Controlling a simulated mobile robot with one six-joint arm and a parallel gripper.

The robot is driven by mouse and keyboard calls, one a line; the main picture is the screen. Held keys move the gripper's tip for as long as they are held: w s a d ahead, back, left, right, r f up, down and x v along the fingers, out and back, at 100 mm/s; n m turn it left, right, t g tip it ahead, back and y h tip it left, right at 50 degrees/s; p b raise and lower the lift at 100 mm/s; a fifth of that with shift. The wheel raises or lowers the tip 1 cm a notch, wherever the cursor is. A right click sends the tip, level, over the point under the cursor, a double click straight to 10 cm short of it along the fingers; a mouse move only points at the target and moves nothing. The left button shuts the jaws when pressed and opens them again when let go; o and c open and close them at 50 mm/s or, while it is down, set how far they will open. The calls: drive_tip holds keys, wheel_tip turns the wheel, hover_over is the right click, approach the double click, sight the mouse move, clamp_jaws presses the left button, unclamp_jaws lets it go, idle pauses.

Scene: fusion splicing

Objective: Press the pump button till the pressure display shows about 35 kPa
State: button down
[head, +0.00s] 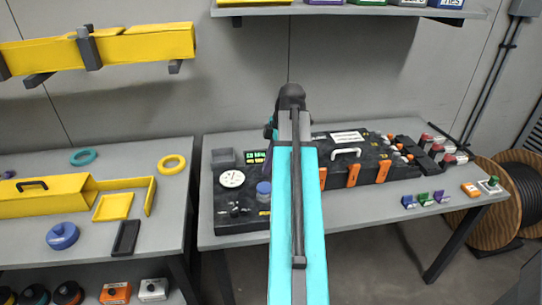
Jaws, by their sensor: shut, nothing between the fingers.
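A black unit stands at the left end of the right bench, with a round white dial gauge (232,179) on it. A small display (256,157) with green lit characters sits behind the gauge; the characters are too small to read. A blue-topped cylinder (263,188) stands to the right of the gauge. I cannot make out which part is the pump button. My cyan arm crosses the middle of the view, in front of the unit's right side. My gripper does not show; it is hidden behind my arm or out of frame.
A long black case (345,155) with orange latches lies right of my arm. Small coloured blocks (423,198) stand at the right bench's front edge. The left bench holds a yellow toolbox (45,201) and rings. A yellow beam and a shelf hang above.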

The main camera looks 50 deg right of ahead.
sight(266, 188)
drive_tip(key=x, duration=0.2)
drive_tip(key=shift+a+f, duration=0.15)
drive_tip(key=shift+f, duration=0.2)
drive_tip(key=shift+f+p, duration=0.6)
drive_tip(key=shift+f, duration=1.3)
drive_tip(key=shift+f+b, duration=0.6)
drive_tip(key=shift+f, duration=0.8)
wheel_tip(266, 188, up, 4)
drive_tip(key=p, duration=0.3)
drive_tip(key=shift+r, duration=0.1)
drive_tip(key=b+v, duration=0.2)
drive_tip(key=v, duration=0.8)
